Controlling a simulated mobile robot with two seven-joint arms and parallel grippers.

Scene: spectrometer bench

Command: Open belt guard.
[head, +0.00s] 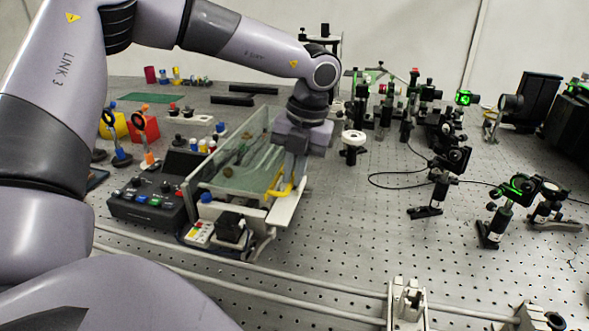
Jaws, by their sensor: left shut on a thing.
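The belt guard (236,160) is a clear, greenish panelled cover on the machine left of the middle of the head view. A yellow handle (273,194) shows at its right front side. My left gripper (287,184) comes down from above, and its fingers are shut at the yellow handle. The fingers hide part of the handle. The guard's hinge cannot be made out, and how far it stands open is hard to tell. My right gripper is not in view.
A black control box (148,205) with coloured buttons stands left of the machine. Optical mounts (437,165) and a black cable (390,186) crowd the right side. Pale fixtures (407,303) stand at the front edge. The perforated bench (345,235) is clear at centre front.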

